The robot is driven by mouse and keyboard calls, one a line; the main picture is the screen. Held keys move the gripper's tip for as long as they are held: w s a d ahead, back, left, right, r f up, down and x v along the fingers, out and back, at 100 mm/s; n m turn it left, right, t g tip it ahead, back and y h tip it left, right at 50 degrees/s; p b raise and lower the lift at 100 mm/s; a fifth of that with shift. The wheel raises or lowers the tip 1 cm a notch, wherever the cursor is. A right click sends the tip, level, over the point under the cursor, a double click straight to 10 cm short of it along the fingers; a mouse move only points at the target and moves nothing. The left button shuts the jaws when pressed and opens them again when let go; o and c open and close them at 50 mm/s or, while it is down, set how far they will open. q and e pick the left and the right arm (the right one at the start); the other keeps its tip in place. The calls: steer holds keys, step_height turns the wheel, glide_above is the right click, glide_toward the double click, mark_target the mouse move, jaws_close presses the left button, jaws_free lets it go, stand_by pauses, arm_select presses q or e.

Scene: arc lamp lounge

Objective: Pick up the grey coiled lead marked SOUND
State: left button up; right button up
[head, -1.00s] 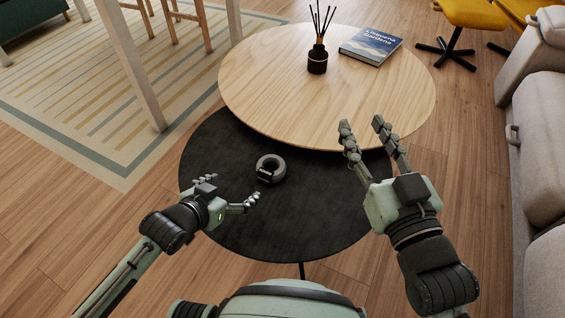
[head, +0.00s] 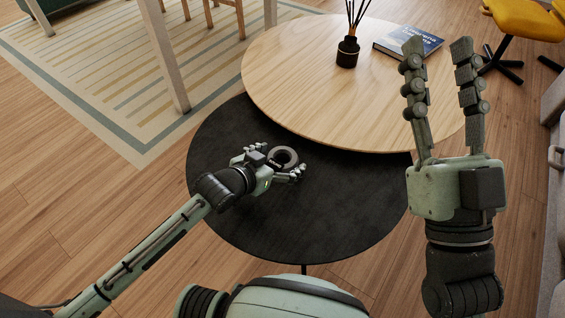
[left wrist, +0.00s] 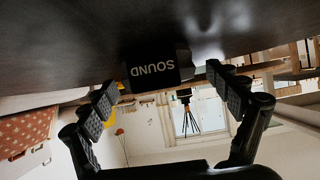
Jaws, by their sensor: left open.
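The grey coiled lead (head: 284,153) lies on the low black round table (head: 340,215). In the left wrist view its dark label (left wrist: 155,72) reads SOUND, upside down, and sits between and beyond the fingertips. My left gripper (head: 277,163) is open at the near side of the coil, with its fingers around or beside it; the head view does not show whether they touch it. It also shows in the left wrist view (left wrist: 165,90). My right gripper (head: 437,45) is raised on the right, its fingers apart and empty.
A higher pale wooden round table (head: 300,70) overlaps the black one at the back. It holds a dark reed diffuser (head: 347,52) and a blue book (head: 408,42). A sofa (head: 552,200) stands at the right. The black table's front is clear.

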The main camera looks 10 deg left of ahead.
arm_select(q)
steer(key=shift+w+d+f, duration=0.2)
steer(key=shift+w, duration=0.1)
steer(key=shift+c, duration=0.4)
steer(key=c, duration=1.3)
steer(key=shift+r, duration=0.1)
